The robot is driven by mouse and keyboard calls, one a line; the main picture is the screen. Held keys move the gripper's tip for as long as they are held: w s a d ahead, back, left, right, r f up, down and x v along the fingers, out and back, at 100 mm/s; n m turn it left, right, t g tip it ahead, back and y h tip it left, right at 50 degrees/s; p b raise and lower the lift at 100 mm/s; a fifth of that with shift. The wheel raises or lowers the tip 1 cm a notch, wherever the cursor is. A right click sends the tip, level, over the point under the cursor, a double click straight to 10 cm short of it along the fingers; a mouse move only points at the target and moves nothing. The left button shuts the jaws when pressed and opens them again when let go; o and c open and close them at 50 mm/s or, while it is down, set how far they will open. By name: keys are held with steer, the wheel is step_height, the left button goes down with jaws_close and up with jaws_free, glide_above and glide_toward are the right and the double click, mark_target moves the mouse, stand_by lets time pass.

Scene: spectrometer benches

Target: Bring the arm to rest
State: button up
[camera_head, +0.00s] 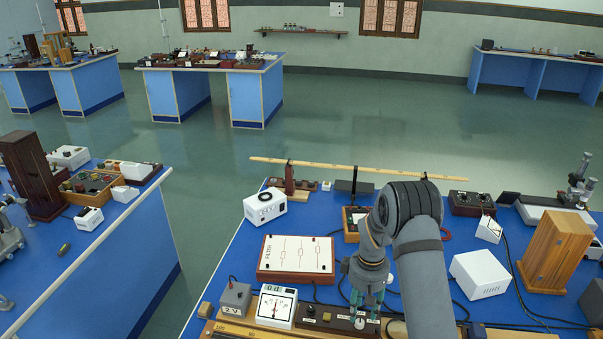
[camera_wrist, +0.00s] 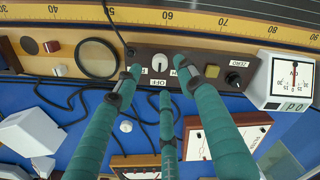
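My arm reaches over the blue bench (camera_head: 222,282) in the head view. My gripper (camera_head: 367,305) has teal fingers and hangs over a dark control panel (camera_head: 318,317). In the wrist view my gripper (camera_wrist: 160,82) has its fingers spread, with nothing between them. The fingertips are around and close to a white knob (camera_wrist: 157,62) on the dark panel (camera_wrist: 212,85), near an "OFF" label. I cannot tell whether any fingertip touches the knob or panel.
A dial meter (camera_head: 276,306), a white-topped "FILTER" board (camera_head: 296,256), a white box (camera_head: 479,274) and a wooden block (camera_head: 554,252) stand nearby. Cables lie around my gripper. A long wooden stick (camera_head: 350,169) spans the bench's far side.

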steer(key=shift+m, duration=0.5)
step_height(320, 180, up, 6)
steer(key=shift+w+f+b, duration=0.15)
steer(key=shift+f+b, duration=0.05)
steer(key=shift+b, duration=0.25)
steer(key=shift+d, duration=0.1)
